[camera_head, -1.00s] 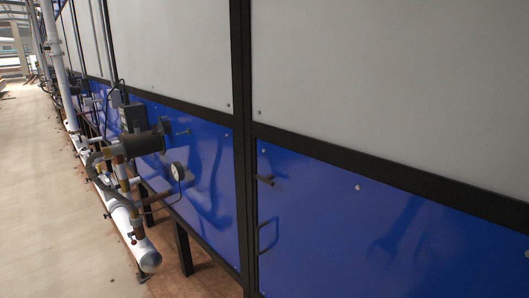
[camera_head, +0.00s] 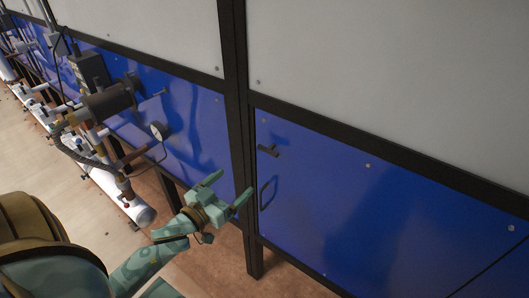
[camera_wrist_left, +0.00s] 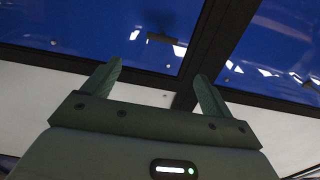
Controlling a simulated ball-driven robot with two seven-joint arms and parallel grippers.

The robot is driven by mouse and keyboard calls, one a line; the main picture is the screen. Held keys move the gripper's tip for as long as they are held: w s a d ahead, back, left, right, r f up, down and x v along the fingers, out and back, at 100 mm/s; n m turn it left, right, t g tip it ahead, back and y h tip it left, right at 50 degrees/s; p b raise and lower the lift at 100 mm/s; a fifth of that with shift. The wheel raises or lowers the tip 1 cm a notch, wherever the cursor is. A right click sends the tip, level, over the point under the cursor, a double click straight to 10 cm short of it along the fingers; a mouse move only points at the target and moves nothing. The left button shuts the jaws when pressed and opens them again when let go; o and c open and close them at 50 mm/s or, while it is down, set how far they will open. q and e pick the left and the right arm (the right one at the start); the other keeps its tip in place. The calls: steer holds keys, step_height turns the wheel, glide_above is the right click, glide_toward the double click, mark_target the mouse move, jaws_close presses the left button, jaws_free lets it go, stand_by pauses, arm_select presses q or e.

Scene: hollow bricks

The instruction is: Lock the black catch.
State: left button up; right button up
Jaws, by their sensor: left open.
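The black catch (camera_head: 268,150) is a small T-shaped piece near the upper left corner of a blue panel door (camera_head: 370,215), just right of the black post. A thin black loop handle (camera_head: 265,194) is below it. My left gripper (camera_head: 235,182), teal, is open and empty, lower left of the catch in the head view and apart from it. The left wrist view shows its two spread fingers (camera_wrist_left: 159,68); a small dark piece (camera_wrist_left: 160,38) beyond them on the blue panel may be the catch. My right gripper is out of view.
A black frame post (camera_head: 235,130) and rail edge the blue door. Grey panels (camera_head: 390,70) are above. At the left, pipework with a gauge (camera_head: 158,130), a dark cylinder (camera_head: 108,102) and a white pipe (camera_head: 130,207) stands close to the wall. Bare floor is below.

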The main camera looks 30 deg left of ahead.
arm_select(q)
steer(key=w+p, duration=0.1)
steer(key=w, duration=1.3)
steer(key=shift+w+d, duration=0.35)
steer(key=shift+d, duration=0.05)
steer(key=shift+f, duration=0.1)
steer(key=c, duration=1.4)
